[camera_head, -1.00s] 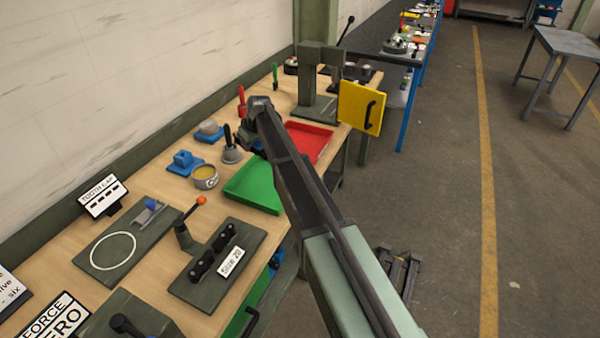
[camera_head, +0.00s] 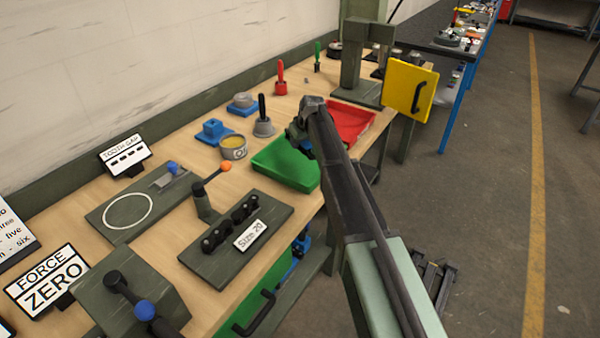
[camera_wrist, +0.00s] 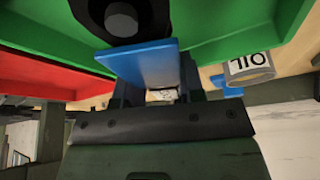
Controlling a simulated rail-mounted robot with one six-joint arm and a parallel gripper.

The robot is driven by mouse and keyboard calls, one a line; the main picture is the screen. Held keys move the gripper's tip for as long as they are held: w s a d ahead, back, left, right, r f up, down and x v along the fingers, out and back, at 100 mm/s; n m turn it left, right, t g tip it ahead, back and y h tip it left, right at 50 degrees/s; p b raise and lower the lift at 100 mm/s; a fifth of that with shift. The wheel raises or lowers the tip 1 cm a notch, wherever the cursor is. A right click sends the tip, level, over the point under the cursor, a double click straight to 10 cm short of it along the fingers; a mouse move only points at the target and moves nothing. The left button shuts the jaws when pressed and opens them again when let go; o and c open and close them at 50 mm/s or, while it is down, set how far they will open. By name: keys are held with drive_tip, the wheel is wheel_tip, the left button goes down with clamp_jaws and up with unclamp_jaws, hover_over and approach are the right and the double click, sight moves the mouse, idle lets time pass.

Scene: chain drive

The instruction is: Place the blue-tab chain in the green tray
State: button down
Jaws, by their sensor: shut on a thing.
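My gripper (camera_head: 300,136) is over the far right part of the green tray (camera_head: 272,172) in the head view. In the wrist view my gripper (camera_wrist: 158,88) is shut on the blue tab (camera_wrist: 145,62). A dark round end of the blue-tab chain (camera_wrist: 121,19) shows beyond the tab, in front of the green tray (camera_wrist: 225,35). The rest of the chain is out of view. I cannot tell whether the chain touches the tray floor.
The red tray (camera_head: 352,119) adjoins the green tray on the far side. An oil tin (camera_head: 233,149) and a grey handled weight (camera_head: 263,126) stand left of the green tray. A fixture marked Size 20 (camera_head: 236,240) is nearer. A yellow panel (camera_head: 408,90) stands at the back right.

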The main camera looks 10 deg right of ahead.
sight(298, 159)
wheel_tip(298, 159, down, 6)
drive_tip(key=b, duration=0.4)
drive_tip(key=shift+f+b, duration=0.25)
drive_tip(key=shift+b, duration=0.1)
drive_tip(key=shift+r, duration=0.3)
drive_tip(key=shift+f, duration=0.2)
drive_tip(key=c, duration=0.7)
unclamp_jaws()
